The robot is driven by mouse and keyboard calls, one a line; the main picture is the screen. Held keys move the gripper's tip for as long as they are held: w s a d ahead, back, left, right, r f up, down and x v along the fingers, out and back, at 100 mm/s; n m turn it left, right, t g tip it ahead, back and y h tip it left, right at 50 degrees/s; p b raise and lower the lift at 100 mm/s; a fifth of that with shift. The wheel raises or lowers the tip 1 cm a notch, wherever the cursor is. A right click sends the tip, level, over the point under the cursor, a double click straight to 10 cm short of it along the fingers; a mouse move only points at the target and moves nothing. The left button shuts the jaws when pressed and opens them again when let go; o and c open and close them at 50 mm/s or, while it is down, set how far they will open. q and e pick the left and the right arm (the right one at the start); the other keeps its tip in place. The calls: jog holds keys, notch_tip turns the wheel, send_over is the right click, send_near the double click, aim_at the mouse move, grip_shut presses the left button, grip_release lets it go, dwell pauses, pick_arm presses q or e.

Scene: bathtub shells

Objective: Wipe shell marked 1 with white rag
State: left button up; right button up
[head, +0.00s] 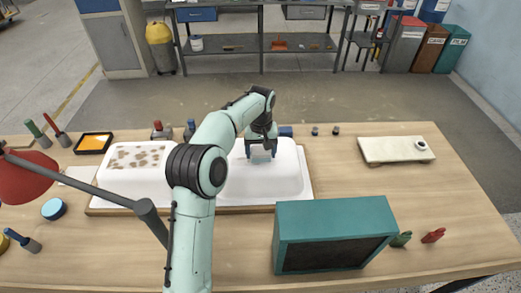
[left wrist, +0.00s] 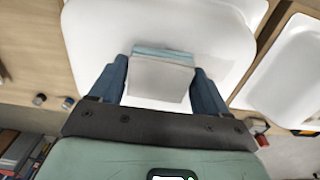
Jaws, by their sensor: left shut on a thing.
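Two white bathtub shells sit side by side on the workbench. The left shell (head: 118,178) has brown stains at its far end. The right shell (head: 285,183) shows no stains in the head view. I cannot read a number on either. My left gripper (head: 262,155) is over the far part of the right shell, fingers pointing down. In the left wrist view it is shut on a white folded piece (left wrist: 160,78), seemingly the white rag, with a pale blue edge layer. Whether it touches the shell is unclear. My arm hides part of both shells. My right gripper is not in view.
A teal box (head: 330,212) stands in front of the right shell. A red lamp (head: 22,175) reaches in at left. A pale slab (head: 390,150) lies at right, with clear bench between.

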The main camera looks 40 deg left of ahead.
pick_arm(q)
jog(key=shift+f, duration=1)
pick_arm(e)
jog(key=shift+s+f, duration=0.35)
